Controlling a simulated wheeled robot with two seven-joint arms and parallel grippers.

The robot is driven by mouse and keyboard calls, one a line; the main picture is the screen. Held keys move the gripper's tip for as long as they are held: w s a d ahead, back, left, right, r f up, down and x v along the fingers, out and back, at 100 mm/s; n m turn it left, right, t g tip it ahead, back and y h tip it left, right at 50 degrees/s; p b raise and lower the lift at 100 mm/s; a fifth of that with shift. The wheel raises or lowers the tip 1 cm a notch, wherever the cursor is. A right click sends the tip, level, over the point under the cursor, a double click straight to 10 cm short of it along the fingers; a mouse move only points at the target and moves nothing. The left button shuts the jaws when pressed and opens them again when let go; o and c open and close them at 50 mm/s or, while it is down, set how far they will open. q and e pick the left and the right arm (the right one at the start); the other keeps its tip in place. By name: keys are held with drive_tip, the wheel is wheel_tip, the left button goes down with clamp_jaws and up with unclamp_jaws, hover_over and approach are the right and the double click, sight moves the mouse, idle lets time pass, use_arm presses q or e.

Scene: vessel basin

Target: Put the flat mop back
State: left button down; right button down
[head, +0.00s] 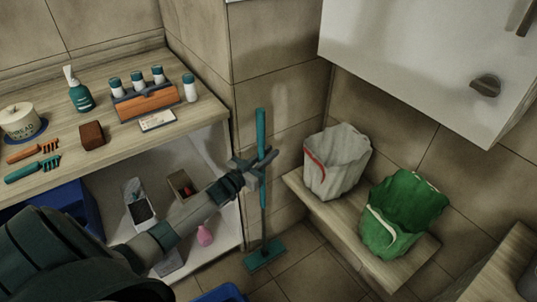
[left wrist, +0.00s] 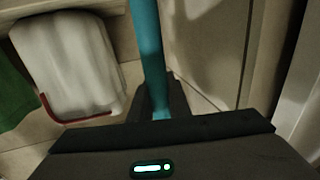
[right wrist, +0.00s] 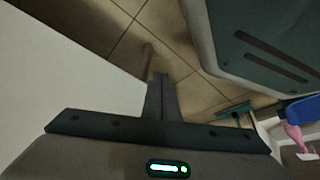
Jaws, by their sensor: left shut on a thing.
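The flat mop has a teal pole (head: 261,128) and a flat teal head (head: 265,254). It stands nearly upright by the tiled wall corner, beside the open shelf unit. I cannot tell whether its head touches the floor. My left gripper (head: 259,165) is shut on the pole, below its top end. The pole (left wrist: 149,50) also shows between the fingers in the left wrist view. My right gripper (right wrist: 161,97) shows only in the right wrist view, shut and empty, away from the mop. The mop head (right wrist: 234,110) shows beyond it there.
A wooden bench (head: 322,212) at the right holds a white bag (head: 338,165) and a green bag (head: 398,225). The counter (head: 55,105) at the left holds bottles, an orange caddy (head: 147,104) and small tools. A white cabinet (head: 420,55) hangs above the bench.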

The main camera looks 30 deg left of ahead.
use_arm(q)
drive_tip(key=c, duration=1.7)
unclamp_jaws()
drive_tip(key=shift+f, duration=0.1)
drive_tip(key=shift+o, duration=0.2)
drive_tip(key=shift+s, duration=0.1)
drive_tip(key=s+a, duration=0.1)
drive_tip(key=s, duration=1)
drive_tip(key=shift+s+a+b, duration=0.35)
drive_tip(key=shift+s, duration=0.05)
